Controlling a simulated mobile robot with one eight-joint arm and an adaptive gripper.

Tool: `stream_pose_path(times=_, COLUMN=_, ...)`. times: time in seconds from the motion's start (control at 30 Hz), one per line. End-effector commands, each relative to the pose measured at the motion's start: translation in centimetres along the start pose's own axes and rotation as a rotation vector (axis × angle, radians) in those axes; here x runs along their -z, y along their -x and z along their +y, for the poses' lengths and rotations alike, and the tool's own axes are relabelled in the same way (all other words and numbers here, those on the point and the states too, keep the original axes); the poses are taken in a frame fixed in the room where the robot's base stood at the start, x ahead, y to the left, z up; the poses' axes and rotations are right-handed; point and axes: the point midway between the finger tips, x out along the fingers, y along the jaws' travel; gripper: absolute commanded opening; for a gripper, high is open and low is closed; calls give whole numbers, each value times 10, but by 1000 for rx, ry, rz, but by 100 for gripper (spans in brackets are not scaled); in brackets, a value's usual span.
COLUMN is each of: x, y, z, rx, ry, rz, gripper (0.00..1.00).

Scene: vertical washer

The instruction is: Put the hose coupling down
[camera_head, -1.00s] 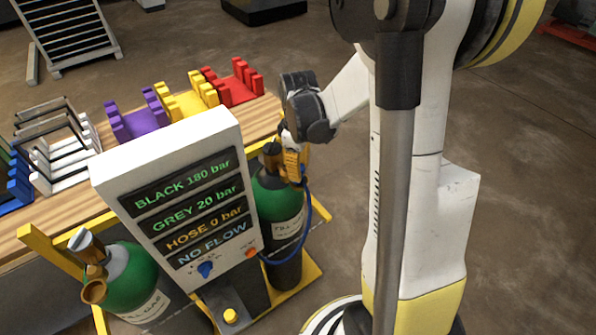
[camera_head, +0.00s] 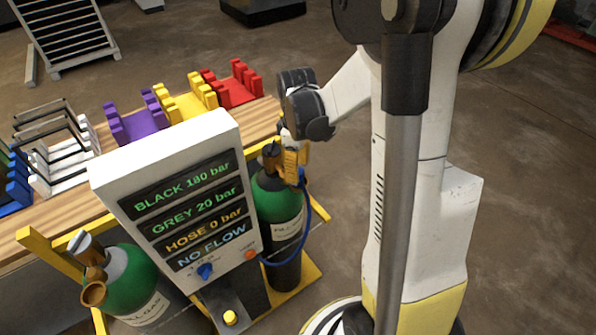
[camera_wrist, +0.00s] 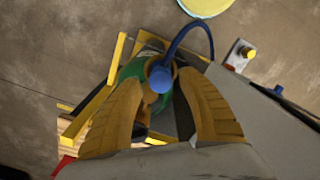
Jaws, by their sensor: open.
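The blue hose coupling (camera_wrist: 160,78) shows in the wrist view at the end of the blue hose (camera_wrist: 187,28). It lies in line with the top of a green gas cylinder (camera_wrist: 134,68). The yellow fingers of my gripper (camera_wrist: 160,82) are open, one on each side of the coupling, with gaps visible. In the head view my gripper (camera_head: 292,160) is beside the brass valve of the right cylinder (camera_head: 277,199). The blue hose hangs beside that cylinder. The coupling is not clear there, and I cannot tell exactly what it rests on.
A display panel (camera_head: 130,160) reads BLACK 180 bar, GREY 20 bar, HOSE 0 bar, NO FLOW. A second green cylinder (camera_head: 135,275) stands at left. Behind is a wooden bench (camera_head: 60,215) with coloured racks (camera_head: 136,120).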

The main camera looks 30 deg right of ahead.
Motion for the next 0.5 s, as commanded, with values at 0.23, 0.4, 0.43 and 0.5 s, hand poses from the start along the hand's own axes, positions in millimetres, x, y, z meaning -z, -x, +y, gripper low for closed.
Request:
stream_pose_path(times=0.23, x=0, y=60, z=0, rx=0, ry=0, rz=0, gripper=46)
stream_pose_path(times=0.4, x=0, y=90, z=-1, rx=0, ry=0, rz=0, gripper=46)
stream_pose_path(times=0.43, x=0, y=93, z=0, rx=0, ry=0, rz=0, gripper=46)
stream_pose_path(times=0.5, x=0, y=99, z=0, rx=0, ry=0, rz=0, gripper=46)
